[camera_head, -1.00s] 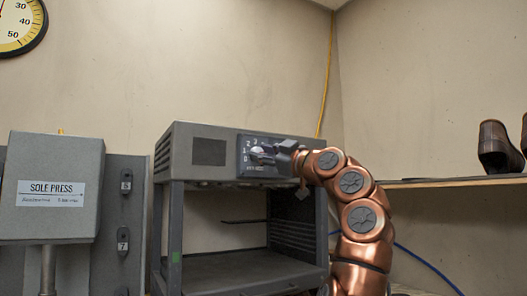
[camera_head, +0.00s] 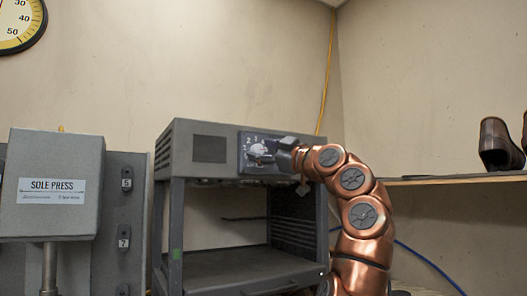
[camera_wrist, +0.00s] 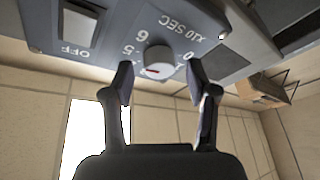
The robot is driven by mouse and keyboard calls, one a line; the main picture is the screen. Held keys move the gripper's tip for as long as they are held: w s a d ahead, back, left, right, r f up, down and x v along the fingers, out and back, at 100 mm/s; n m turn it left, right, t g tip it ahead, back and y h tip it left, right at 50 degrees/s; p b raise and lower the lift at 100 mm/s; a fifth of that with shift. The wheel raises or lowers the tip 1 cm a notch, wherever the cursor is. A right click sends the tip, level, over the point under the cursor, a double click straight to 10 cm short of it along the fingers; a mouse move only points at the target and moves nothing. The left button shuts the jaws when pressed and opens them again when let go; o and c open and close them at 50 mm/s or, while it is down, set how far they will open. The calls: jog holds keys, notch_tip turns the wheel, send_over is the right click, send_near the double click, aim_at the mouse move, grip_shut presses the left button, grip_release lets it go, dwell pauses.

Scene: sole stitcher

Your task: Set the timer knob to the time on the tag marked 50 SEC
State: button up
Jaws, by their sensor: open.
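The round pale timer knob (camera_wrist: 158,60) is on the grey dial panel (camera_wrist: 100,38), seen upside down in the wrist view. Its red mark sits on the lower part of its face in the picture. Printed on the panel are 0, 5, 6, X10 SEC and OFF; other marks are partly hidden. My gripper (camera_wrist: 160,82) is open, its two dark fingers apart on either side just below the knob, with no clear contact. In the head view my gripper (camera_head: 276,155) is in front of the dial panel (camera_head: 247,143). No tag reading 50 SEC is visible.
The grey machine (camera_head: 209,130) carries the dial panel above an open bay. A SOLE PRESS box (camera_head: 50,213) stands at left. A shelf (camera_head: 440,181) with brown shoes (camera_head: 496,146) is at right. A yellow wall dial (camera_head: 15,22) hangs at upper left.

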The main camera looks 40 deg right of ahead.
jog(key=shift+s, duration=0.1)
jog(key=v, duration=1.2)
dwell(0.4)
